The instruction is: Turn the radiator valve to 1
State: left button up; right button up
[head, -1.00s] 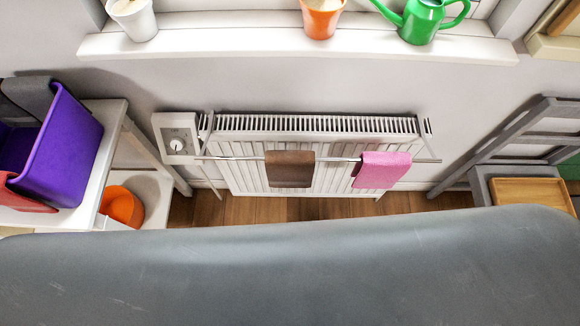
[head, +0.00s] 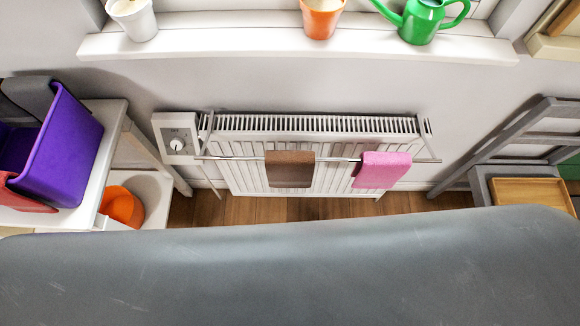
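The radiator valve is a round dial (head: 177,144) on a white box (head: 185,157) at the left end of the white radiator (head: 330,125). The dial's numbers are too small to read, so I cannot tell its setting. A metal rail (head: 235,158) runs across the radiator's front. A brown cloth (head: 290,170) and a pink cloth (head: 381,170) hang on it. Neither of my grippers shows in the head view.
A shelf unit (head: 112,113) with a purple bin (head: 70,145) and an orange bowl (head: 121,206) stands left. A windowsill (head: 250,43) with pots and a green watering can (head: 421,20) is above. A grey surface (head: 300,270) fills the foreground. A grey stool (head: 480,185) stands right.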

aim_at(176, 143)
jog(key=j+u, duration=0.15)
jog(key=u, duration=0.3)
jog(key=j+u, duration=0.15)
jog(key=u, duration=0.25)
